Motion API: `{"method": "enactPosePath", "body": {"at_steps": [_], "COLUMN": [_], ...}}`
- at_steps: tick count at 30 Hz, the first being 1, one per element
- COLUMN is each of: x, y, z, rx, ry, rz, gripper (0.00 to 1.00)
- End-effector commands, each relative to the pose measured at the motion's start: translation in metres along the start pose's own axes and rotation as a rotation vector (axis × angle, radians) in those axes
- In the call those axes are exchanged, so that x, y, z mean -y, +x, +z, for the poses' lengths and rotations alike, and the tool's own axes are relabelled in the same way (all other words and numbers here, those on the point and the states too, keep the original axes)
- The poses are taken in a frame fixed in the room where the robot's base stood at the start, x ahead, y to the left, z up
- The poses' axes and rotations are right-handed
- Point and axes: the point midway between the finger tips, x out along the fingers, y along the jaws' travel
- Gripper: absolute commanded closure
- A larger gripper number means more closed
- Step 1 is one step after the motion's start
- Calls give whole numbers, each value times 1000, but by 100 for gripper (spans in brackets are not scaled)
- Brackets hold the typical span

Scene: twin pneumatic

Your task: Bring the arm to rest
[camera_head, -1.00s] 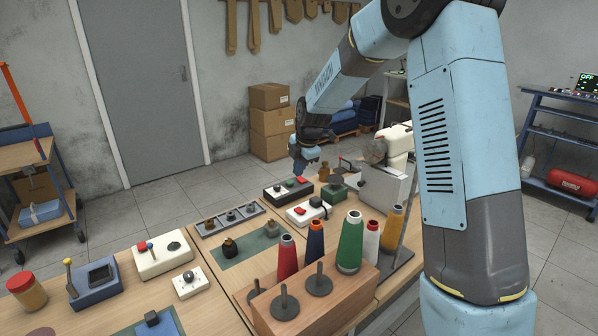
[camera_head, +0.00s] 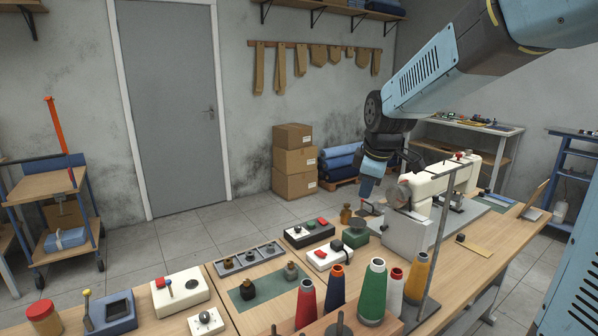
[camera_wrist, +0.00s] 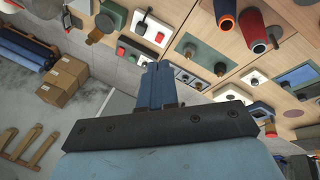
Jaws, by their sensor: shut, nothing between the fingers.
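My gripper (camera_head: 366,188) hangs from the blue arm right of centre in the head view. It points down, above the far side of the workbench and left of the white sewing machine (camera_head: 452,178). In the wrist view my gripper (camera_wrist: 160,68) shows its two blue fingers pressed together, with nothing between them. The fingers appear clear of the bench items, though the exact gap to the table cannot be told.
The bench holds thread cones such as a green one (camera_head: 373,292), a grey tray (camera_head: 248,260) and switch boxes (camera_head: 309,234). Cardboard boxes (camera_head: 294,160) and blue rolls (camera_head: 341,158) stand behind. Open floor (camera_head: 180,240) lies left of the bench.

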Motion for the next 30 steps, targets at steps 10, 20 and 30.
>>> {"method": "enactPosePath", "body": {"at_steps": [10, 20, 30], "x": [59, 124, 169], "y": [-68, -108, -120], "z": [56, 106, 136], "rx": [1, -29, -61], "ry": [451, 882, 1171], "rz": [62, 108, 126], "gripper": [100, 100, 100]}}
